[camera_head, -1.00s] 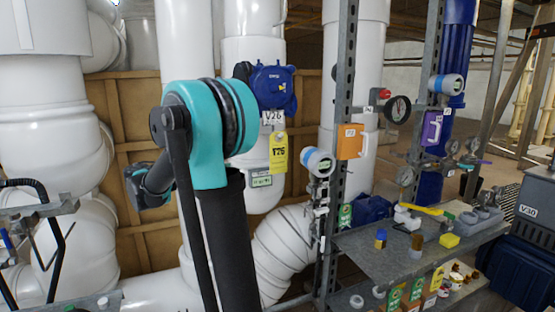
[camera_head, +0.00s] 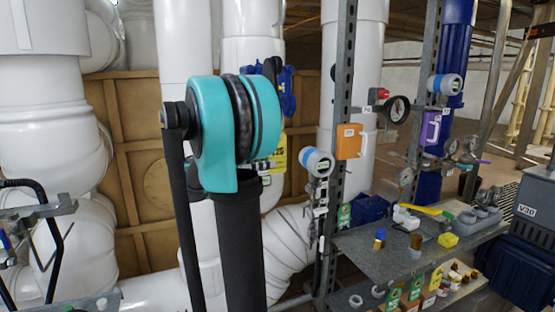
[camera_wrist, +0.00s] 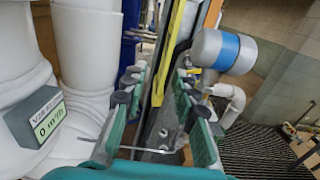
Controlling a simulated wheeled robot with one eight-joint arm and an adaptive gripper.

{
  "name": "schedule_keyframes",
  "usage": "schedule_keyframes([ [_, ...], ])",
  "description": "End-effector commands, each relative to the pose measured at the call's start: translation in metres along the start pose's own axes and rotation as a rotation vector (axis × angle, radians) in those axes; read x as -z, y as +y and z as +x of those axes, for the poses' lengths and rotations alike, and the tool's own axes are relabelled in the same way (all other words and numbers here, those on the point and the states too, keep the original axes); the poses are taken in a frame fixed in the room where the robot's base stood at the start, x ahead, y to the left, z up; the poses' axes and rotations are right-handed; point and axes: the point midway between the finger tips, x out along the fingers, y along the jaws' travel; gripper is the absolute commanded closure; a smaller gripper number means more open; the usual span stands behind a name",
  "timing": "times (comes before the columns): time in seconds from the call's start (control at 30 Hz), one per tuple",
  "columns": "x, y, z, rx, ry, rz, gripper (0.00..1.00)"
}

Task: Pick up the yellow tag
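The yellow tag (camera_head: 279,158) hangs below the blue valve (camera_head: 287,90) on a white pipe in the head view. My own arm covers most of the tag there, and only its right part shows. In the wrist view a narrow yellow strip (camera_wrist: 171,45), which looks like the tag seen nearly edge-on, runs down between the fingers. My gripper (camera_wrist: 160,72) is open, with one finger on each side of the strip. A gap shows on both sides, and I see no clear contact. My gripper is hidden behind the arm in the head view.
A blue-and-white gauge (camera_wrist: 222,52) stands close to the right finger. A grey flow display (camera_wrist: 38,118) is on the white pipe at left. In the head view, a metal post (camera_head: 342,120) with an orange box (camera_head: 349,141) and a cluttered shelf (camera_head: 375,255) stand at right.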

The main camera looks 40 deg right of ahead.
Motion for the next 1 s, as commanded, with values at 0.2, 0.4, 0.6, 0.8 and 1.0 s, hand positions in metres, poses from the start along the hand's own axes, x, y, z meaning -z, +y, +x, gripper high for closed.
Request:
schedule_keyframes([
  [0.2, -0.001, -0.004, 0.03, 0.003, 0.0, 0.0, 0.72],
  [0.4, -0.001, -0.004, 0.037, 0.001, 0.0, 0.0, 0.72],
  [0.6, -0.001, -0.004, 0.037, 0.001, 0.0, 0.0, 0.8],
  [0.8, -0.001, -0.004, 0.037, 0.001, 0.0, 0.0, 1.0],
  [1.0, -0.001, -0.004, 0.037, 0.001, 0.0, 0.0, 1.0],
])
